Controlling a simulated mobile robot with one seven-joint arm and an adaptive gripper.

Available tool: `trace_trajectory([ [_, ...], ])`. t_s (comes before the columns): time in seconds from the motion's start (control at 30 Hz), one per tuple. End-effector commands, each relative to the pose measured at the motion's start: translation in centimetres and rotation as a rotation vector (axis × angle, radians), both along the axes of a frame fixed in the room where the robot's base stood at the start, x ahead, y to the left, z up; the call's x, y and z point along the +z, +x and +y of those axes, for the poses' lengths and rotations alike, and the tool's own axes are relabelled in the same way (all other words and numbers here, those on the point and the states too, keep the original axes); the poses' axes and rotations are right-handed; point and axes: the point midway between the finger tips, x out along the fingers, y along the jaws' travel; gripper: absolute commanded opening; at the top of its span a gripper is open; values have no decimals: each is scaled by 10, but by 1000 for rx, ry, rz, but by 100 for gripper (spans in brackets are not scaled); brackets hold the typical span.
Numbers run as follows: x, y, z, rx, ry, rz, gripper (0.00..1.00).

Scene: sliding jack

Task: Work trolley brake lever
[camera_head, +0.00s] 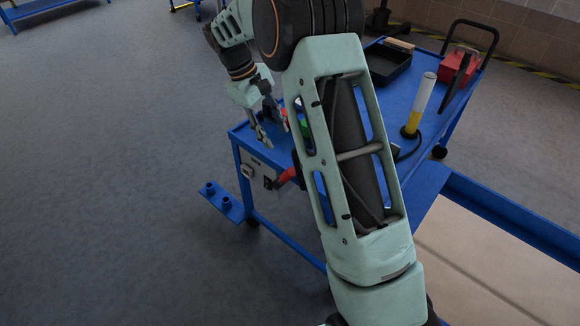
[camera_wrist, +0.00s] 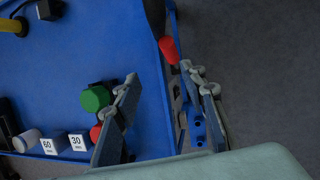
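The blue work trolley (camera_head: 262,150) stands in the middle of the head view, partly hidden behind my arm. A red lever handle (camera_head: 285,178) sticks out at its side, near a grey panel (camera_head: 252,171); my arm hides part of it. In the wrist view the red handle (camera_wrist: 168,50) shows beside the trolley edge, just beyond the fingertips. My gripper (camera_wrist: 160,76) is open and empty, one finger over the trolley top and one outside its edge. In the head view my gripper (camera_head: 276,137) points down at the trolley's near left corner, apart from the handle.
A blue plate with pegs (camera_head: 222,202) juts out low. A black tray (camera_head: 386,62), yellow-white lamp (camera_head: 421,103) and red box (camera_head: 456,70) occupy the top.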

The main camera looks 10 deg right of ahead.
Motion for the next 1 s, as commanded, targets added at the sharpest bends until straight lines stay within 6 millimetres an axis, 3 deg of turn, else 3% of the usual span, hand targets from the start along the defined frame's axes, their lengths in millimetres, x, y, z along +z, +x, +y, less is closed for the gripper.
trace_trajectory([
  [0.03, -26, -6, 2, 27, 0, 43, 39],
  [0.1, -41, -12, 4, 56, -3, 84, 39],
  [0.37, -67, -20, 1, 84, -4, 121, 39],
  [0.8, -138, -36, -25, 81, -4, 119, 39],
  [1.0, -149, -38, -30, 81, -4, 116, 39],
])
